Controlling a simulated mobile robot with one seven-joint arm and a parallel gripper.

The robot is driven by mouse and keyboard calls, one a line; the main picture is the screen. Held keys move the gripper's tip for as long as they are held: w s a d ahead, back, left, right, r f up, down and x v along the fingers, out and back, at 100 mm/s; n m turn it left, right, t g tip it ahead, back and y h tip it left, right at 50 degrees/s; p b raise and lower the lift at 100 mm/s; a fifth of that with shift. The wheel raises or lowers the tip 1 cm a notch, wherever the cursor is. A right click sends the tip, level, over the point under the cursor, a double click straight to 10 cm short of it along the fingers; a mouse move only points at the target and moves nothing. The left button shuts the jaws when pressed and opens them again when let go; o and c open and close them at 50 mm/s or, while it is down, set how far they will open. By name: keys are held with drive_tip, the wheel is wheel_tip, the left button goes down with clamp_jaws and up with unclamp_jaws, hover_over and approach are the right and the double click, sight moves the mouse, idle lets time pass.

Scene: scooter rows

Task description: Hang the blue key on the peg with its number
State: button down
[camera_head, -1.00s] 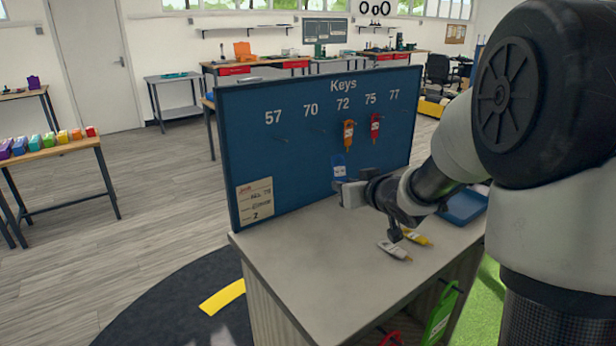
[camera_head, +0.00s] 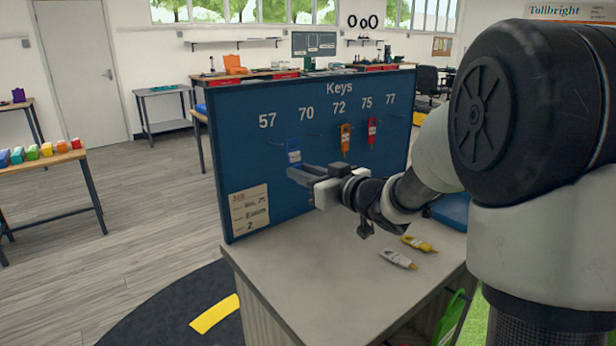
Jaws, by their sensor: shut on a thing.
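The blue key (camera_head: 293,150) has a pale label whose number is too small to read. My gripper (camera_head: 294,172) is shut on its lower end and holds it upright in front of the blue key board (camera_head: 240,165). The key shows below and between the numbers 57 and 70; I cannot tell whether it touches a peg (camera_head: 313,134). The board has the numbers 57, 70, 72, 75 and 77. An orange key (camera_head: 346,139) hangs under 72 and a red key (camera_head: 372,130) under 75. No key shows under 77.
A grey-white key (camera_head: 398,258) and a yellow key (camera_head: 419,244) lie on the counter (camera_head: 300,275) below the board. A paper note (camera_head: 249,209) is on the board's lower left. A blue tray (camera_head: 450,211) is partly hidden behind my arm. The counter's front left is clear.

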drive_tip(key=b+x, duration=0.1)
drive_tip(key=x, duration=0.6)
drive_tip(key=shift+f, duration=0.4)
idle(0.3)
drive_tip(key=shift+w+a, duration=0.1)
idle(0.5)
drive_tip(key=c, duration=1.5)
unclamp_jaws()
drive_tip(key=shift+f, duration=0.1)
drive_tip(key=shift+o, duration=0.2)
